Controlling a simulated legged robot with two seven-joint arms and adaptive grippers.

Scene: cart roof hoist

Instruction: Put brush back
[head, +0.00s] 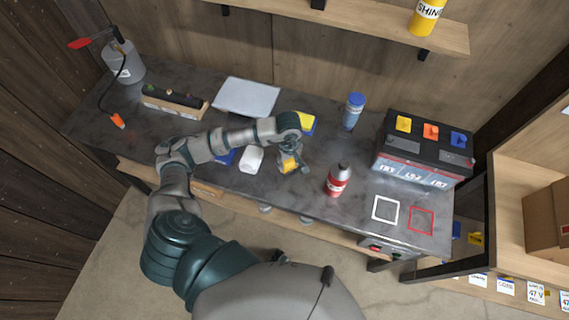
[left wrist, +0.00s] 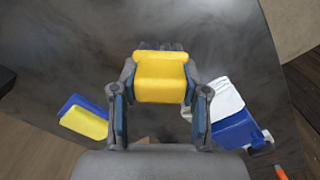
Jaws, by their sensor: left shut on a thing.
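My left gripper (head: 290,160) is over the middle of the dark workbench, pointing down. It is shut on a yellow brush (head: 289,168). In the left wrist view the yellow block of the brush (left wrist: 160,78) sits between the two fingers (left wrist: 160,105), with grey bristles showing at its far edge. Whether the brush touches the bench is hard to tell. The right gripper is not in view.
A blue-and-yellow sponge (head: 305,122) and a white-and-blue bottle (head: 252,158) lie close to the gripper. A red bottle (head: 338,180) and a blue-capped bottle (head: 353,111) stand to the right. A battery (head: 424,150) and white and red square outlines (head: 421,220) are farther right.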

